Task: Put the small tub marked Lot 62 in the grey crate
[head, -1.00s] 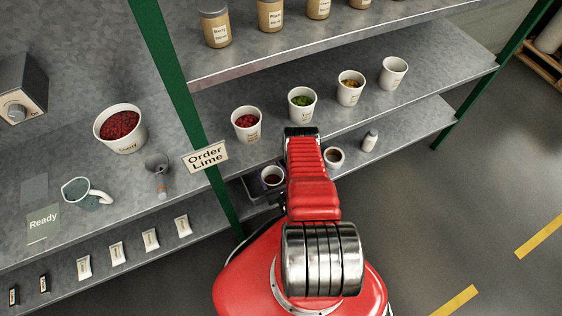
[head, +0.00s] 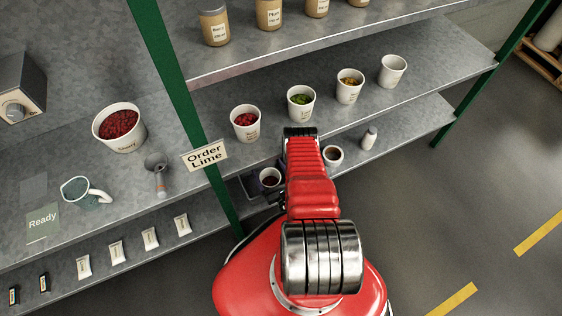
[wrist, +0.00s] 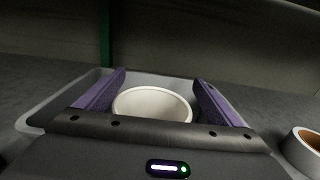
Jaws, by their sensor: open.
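In the wrist view my gripper (wrist: 160,77) is open, one purple finger on each side of a white tub (wrist: 152,104). That tub stands upright inside the grey crate (wrist: 45,110); whether the fingers touch it is unclear. In the head view the crate (head: 251,188) is on the lower shelf, partly behind my red arm, with a tub with dark contents (head: 270,177) in it. No Lot 62 marking is readable in either view.
Another small tub with brown contents (head: 333,155) stands right of the crate; it also shows in the wrist view (wrist: 305,140). Larger tubs line the shelf above. A green post (head: 190,110) rises left of the crate.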

